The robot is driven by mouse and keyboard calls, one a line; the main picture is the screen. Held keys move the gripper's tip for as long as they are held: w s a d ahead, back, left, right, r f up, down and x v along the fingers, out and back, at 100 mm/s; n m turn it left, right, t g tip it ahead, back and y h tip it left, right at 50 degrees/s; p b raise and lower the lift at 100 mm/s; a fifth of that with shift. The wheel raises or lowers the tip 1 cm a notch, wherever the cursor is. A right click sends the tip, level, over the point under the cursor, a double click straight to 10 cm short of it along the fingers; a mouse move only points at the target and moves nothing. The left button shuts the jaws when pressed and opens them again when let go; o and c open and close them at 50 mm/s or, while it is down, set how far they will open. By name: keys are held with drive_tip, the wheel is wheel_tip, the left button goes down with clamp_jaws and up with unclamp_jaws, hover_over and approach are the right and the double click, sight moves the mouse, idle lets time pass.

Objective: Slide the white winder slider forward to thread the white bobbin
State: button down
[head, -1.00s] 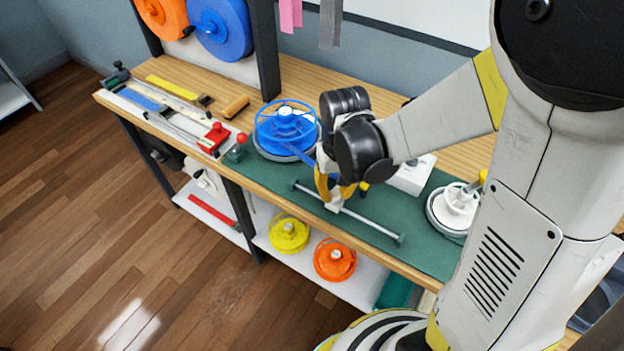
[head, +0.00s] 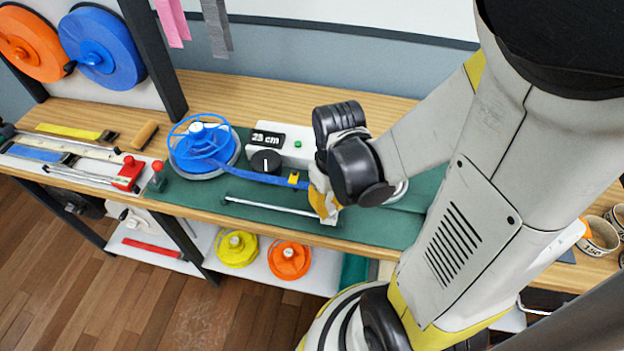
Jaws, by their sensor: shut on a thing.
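My gripper (head: 321,203), with yellow fingers, is low over the right end of a thin metal rail (head: 268,206) on the green mat. It is shut on the white winder slider (head: 331,219); fingers and wrist hide most of it. The white bobbin is mostly hidden behind my wrist; only a pale rim (head: 399,194) shows to the right. A blue strap (head: 262,177) runs from the blue reel (head: 199,147) on the left to my gripper. I cannot tell whether its end reaches the bobbin.
A yellow clip (head: 293,178) sits at the strap. Yellow (head: 236,248) and orange (head: 289,259) reels lie on the shelf below. Tape rolls (head: 597,236) stand at right.

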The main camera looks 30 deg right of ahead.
drive_tip(key=shift+s+d, duration=0.1)
drive_tip(key=shift+s, duration=0.05)
drive_tip(key=c, duration=1.2)
unclamp_jaws()
drive_tip(key=shift+s+d, duration=0.1)
drive_tip(key=shift+o, duration=0.2)
drive_tip(key=shift+r, duration=0.1)
drive_tip(key=shift+r, duration=0.25)
wheel_tip(320, 180, up, 11)
drive_tip(key=shift+r, duration=0.15)
